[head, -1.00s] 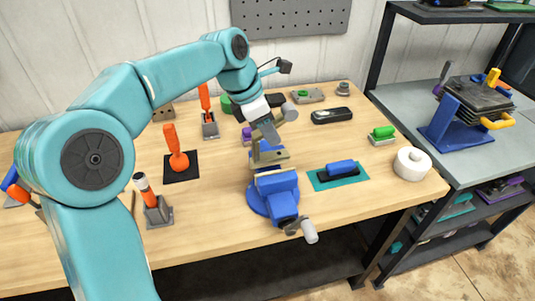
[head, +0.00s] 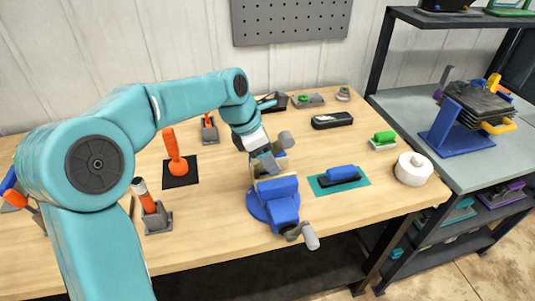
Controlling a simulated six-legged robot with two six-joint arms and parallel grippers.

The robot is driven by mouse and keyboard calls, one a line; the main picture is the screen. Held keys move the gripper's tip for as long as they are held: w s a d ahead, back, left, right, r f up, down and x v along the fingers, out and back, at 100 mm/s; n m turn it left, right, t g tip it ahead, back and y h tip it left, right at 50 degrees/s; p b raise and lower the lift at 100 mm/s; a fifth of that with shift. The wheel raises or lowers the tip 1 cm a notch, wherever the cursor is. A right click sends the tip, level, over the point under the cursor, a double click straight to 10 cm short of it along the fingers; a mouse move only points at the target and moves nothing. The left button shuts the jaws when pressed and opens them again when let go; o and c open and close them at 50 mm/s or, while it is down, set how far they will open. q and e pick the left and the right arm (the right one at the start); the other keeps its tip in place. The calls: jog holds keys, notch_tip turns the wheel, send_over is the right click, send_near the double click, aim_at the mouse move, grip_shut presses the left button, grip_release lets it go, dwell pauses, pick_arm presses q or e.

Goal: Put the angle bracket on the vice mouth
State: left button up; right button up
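The blue bench vice (head: 275,203) stands near the front edge of the wooden table, with its grey handle hanging toward the edge. Its tan jaw face shows just behind the blue front block. My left gripper (head: 266,165) points down at the vice mouth from behind and covers much of it. I cannot tell whether its fingers are open or shut. The angle bracket cannot be made out clearly; an olive-tan piece beside the fingers may be the bracket or part of the vice. My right gripper is not in view.
A blue-handled tool on a teal mat (head: 357,183) and a white roll (head: 413,169) lie right of the vice. An orange tool on a black mat (head: 180,181) and an orange-handled tool in a grey holder (head: 158,220) stand left. A shelf (head: 430,110) adjoins the right.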

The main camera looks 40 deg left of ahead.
pick_arm(q)
jog(key=shift+d+r, duration=0.1)
jog(key=p+v, duration=0.1)
jog(key=v, duration=1.1)
jog(key=shift+s, duration=0.1)
dwell(0.3)
